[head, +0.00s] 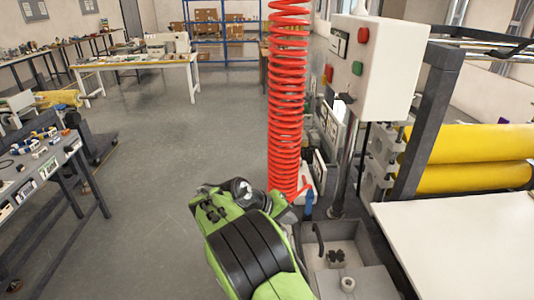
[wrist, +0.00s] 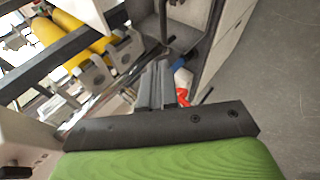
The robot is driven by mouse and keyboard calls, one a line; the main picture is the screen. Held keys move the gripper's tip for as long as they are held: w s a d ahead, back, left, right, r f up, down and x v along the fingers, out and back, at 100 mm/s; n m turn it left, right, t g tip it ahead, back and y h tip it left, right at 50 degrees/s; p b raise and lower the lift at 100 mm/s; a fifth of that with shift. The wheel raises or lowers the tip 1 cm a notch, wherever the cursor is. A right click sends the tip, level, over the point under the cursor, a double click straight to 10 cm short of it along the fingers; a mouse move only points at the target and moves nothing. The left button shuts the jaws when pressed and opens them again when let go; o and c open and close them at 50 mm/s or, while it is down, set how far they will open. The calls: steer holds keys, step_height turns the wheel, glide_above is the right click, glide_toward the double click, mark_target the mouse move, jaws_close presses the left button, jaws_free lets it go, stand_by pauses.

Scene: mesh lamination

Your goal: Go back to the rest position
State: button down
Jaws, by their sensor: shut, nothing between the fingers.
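My gripper (wrist: 156,88) shows in the wrist view, its two dark grey fingers together with nothing between them. It points toward the laminating machine's frame and the grey bin beside it. In the head view my green and black arm is at the bottom centre, and the fingers cannot be made out there. A red coiled hose (head: 288,110) hangs just behind the arm. Part of something red and a blue piece (wrist: 180,62) show beyond the fingers in the wrist view.
A white control box (head: 375,65) with red and green buttons stands right of the hose. Yellow rollers (head: 470,158) and a white table (head: 470,240) are at right. A grey bin (head: 318,270) sits beside my arm. A cluttered workbench (head: 50,180) is at left; the floor between is clear.

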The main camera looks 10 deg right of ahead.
steer(key=s+d+r+m+y, duration=0.2)
steer(key=s+d+r+y, duration=0.35)
steer(key=s+r, duration=0.5)
steer(key=s+a+t+y, duration=0.1)
steer(key=s, duration=0.9)
steer(key=s+a+f+t+y, duration=0.1)
steer(key=s+y, duration=0.1)
steer(key=s, duration=0.9)
steer(key=shift+a+f, duration=0.3)
steer(key=shift+a, duration=0.05)
